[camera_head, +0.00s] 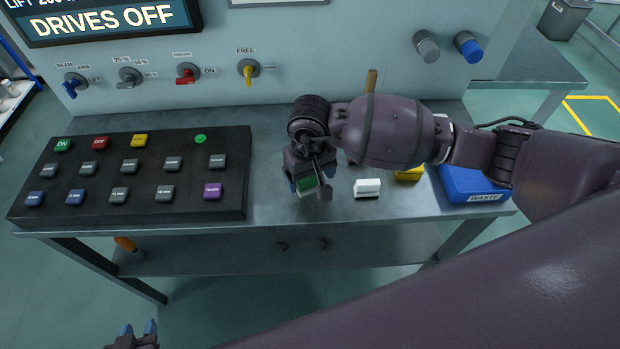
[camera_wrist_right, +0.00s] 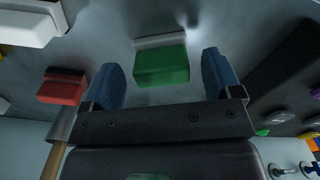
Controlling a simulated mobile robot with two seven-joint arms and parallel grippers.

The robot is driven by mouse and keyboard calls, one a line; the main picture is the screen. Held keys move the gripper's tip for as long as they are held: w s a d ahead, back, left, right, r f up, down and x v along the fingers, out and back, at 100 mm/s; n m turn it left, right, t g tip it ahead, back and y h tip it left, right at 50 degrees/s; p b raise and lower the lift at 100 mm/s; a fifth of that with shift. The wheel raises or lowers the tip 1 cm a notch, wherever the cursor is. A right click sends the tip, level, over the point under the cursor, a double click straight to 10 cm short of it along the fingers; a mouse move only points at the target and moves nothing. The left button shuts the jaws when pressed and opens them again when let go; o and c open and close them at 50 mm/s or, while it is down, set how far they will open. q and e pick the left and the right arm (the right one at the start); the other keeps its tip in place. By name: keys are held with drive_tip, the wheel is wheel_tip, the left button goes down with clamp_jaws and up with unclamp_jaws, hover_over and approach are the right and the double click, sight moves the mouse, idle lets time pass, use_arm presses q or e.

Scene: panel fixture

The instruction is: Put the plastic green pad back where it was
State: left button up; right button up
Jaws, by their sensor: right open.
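The green pad (camera_head: 307,184) is a small green block with a pale back edge on the grey bench, right of the black button panel (camera_head: 130,215). My right gripper (camera_head: 308,188) is over it, pointing down and partly hiding it. In the right wrist view the green pad (camera_wrist_right: 162,66) lies between and beyond the two blue fingertips (camera_wrist_right: 162,78), with gaps on both sides. That gripper is open. The panel's top row has a flat round green spot (camera_head: 200,138) on its right side. My left gripper (camera_head: 137,334) is at the bottom left, fingertips apart, below the bench.
A white block (camera_head: 367,188), a yellow block (camera_head: 409,175) and a blue waste tray (camera_head: 470,185) lie right of my right gripper. A red block (camera_wrist_right: 62,88) shows in the right wrist view. A wall with knobs (camera_head: 187,73) stands behind the bench.

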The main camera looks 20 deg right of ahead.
sight(310, 178)
wheel_tip(310, 178, up, 10)
drive_tip(key=shift+r, duration=0.2)
idle(0.5)
